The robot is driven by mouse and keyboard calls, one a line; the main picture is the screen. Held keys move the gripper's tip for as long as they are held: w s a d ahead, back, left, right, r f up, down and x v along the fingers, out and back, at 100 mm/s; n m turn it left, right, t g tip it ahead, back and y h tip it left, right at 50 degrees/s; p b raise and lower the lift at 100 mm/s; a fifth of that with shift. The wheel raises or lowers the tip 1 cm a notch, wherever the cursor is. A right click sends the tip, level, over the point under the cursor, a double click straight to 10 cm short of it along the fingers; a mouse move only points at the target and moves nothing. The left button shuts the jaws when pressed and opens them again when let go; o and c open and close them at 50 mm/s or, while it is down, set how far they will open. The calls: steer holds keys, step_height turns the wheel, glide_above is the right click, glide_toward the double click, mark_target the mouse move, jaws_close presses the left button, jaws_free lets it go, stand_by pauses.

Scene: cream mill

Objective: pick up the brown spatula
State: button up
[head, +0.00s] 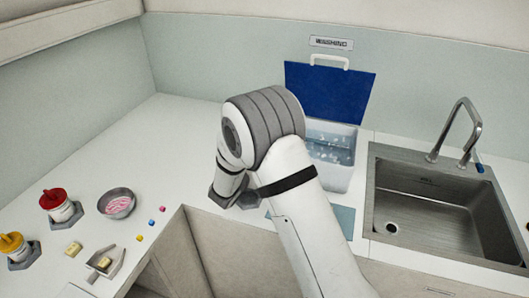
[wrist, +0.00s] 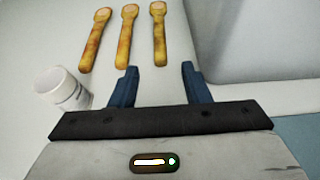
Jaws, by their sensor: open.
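Three yellow-brown, wooden-looking utensils with paler rounded ends lie side by side on the white counter in the wrist view: a left one (wrist: 96,40), a middle one (wrist: 124,38) and a right one (wrist: 159,35). I cannot tell which of them is the brown spatula. My gripper (wrist: 157,69) is open, with two blue fingers apart and nothing held between them. The right utensil's lower end shows between the fingertips in the picture; the height gap is unclear. In the head view my arm hides the utensils.
A white jar (wrist: 62,88) is left of my gripper. The head view shows a blue-lidded bin (head: 333,154), a sink (head: 430,200), a grey bowl (head: 117,203), a red-topped jar (head: 59,207) and a yellow-topped jar (head: 16,250). The back-left counter is clear.

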steer(key=p+x, duration=0.1)
steer(key=x, duration=0.4)
steer(key=shift+c, duration=0.4)
jaws_close()
